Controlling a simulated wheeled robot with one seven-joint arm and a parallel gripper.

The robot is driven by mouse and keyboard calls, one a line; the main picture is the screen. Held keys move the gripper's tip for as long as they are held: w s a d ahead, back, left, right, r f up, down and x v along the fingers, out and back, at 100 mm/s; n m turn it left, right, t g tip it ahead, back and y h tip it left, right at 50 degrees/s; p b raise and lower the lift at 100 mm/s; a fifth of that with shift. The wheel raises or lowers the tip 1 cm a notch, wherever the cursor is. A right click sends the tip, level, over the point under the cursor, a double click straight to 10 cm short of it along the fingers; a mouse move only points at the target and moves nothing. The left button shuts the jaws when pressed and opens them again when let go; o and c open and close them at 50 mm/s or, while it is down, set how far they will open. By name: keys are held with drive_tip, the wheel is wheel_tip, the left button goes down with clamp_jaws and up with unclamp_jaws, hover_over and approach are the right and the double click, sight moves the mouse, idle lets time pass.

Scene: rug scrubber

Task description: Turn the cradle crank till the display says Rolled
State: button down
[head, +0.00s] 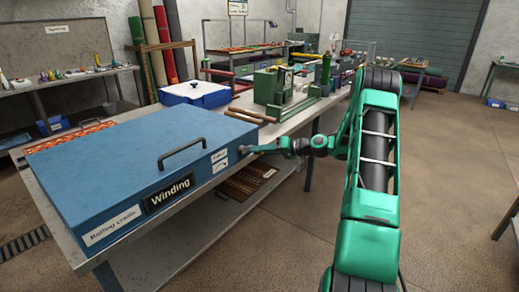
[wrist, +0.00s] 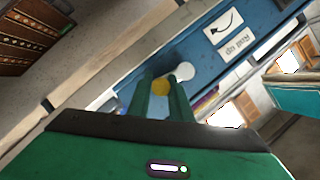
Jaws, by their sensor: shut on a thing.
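The rolling cradle (head: 95,165) is a long blue box with a black handle on its lid, on the bench at left in the head view. Its black display (head: 168,194) reads "Winding". My gripper (head: 250,149) is at the cradle's right end. In the wrist view the two green fingers of my gripper (wrist: 166,98) are shut on the crank's yellow knob (wrist: 160,87). A pale round part of the crank (wrist: 184,71) shows just beyond, against the blue wall. The rest of the crank is hidden by the fingers.
A white arrow label (wrist: 223,27) and a text label are beside the crank. A patterned rug (head: 246,181) lies on the lower shelf. A white-lidded blue box (head: 195,93) and a green machine (head: 272,88) stand behind on benches. Open floor lies to the right.

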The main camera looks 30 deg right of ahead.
sight(246, 148)
drive_tip(key=s+a+f+m+t+y, duration=0.25)
drive_tip(key=a+f+m+t, duration=0.3)
drive_tip(key=m, duration=1.25)
drive_tip(key=a+r+m+t+h, duration=0.1)
drive_tip(key=r+m+h, duration=0.2)
drive_tip(key=m, duration=0.6)
drive_tip(key=a+r+m+t+h, duration=0.1)
drive_tip(key=r+m+h, duration=0.2)
drive_tip(key=m, duration=0.6)
drive_tip(key=a+r+m+t+h, duration=0.1)
drive_tip(key=r+m+h, duration=0.2)
drive_tip(key=m, duration=0.6)
drive_tip(key=shift+s+a+h, duration=0.15)
drive_tip(key=shift+s+h, duration=0.05)
drive_tip(key=shift+h, duration=0.45)
drive_tip(key=shift+s+a+h, duration=0.15)
drive_tip(key=shift+s+h, duration=0.05)
drive_tip(key=shift+h, duration=0.4)
drive_tip(key=m, duration=0.2)
drive_tip(key=d+r+m+g, duration=0.1)
drive_tip(key=m, duration=0.1)
drive_tip(key=shift+w+r+h, duration=0.1)
drive_tip(key=shift+w+h, duration=0.05)
drive_tip(key=shift+h, duration=0.15)
drive_tip(key=shift+d+r+m+g, duration=0.1)
drive_tip(key=shift+m+g, duration=0.25)
drive_tip(key=shift+m, duration=0.55)
